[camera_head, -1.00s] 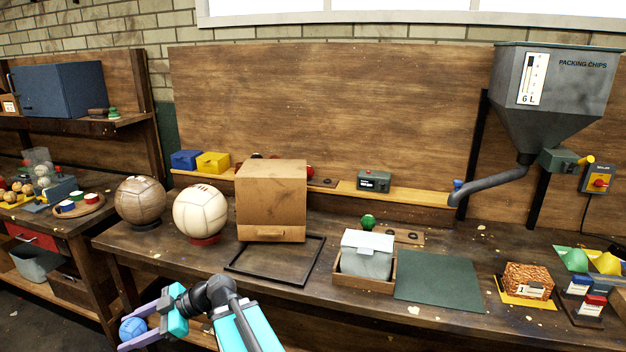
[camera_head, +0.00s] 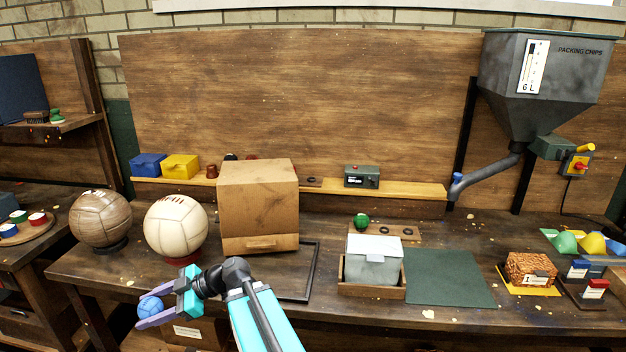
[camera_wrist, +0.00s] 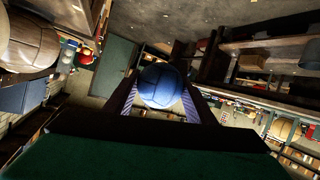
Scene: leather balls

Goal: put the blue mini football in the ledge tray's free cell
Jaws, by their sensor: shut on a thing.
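The blue mini football (camera_head: 150,306) is between the purple fingers of my gripper (camera_head: 147,311), which is shut on it. They are held out in front of the bench, at the lower left of the head view. In the wrist view the ball (camera_wrist: 161,86) sits between both fingers. On the back ledge, a low wooden piece with a dark round hollow (camera_head: 313,182) shows just right of the cardboard box; it looks like the ledge tray's end, with that cell empty. The box hides the rest of it.
The cardboard box (camera_head: 258,205) stands in front of the ledge. A cream ball (camera_head: 176,226) and a brown ball (camera_head: 100,218) stand left of it. A board with a green ball (camera_head: 361,221) and empty hollows lies on the bench, behind a grey lidded box (camera_head: 374,260).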

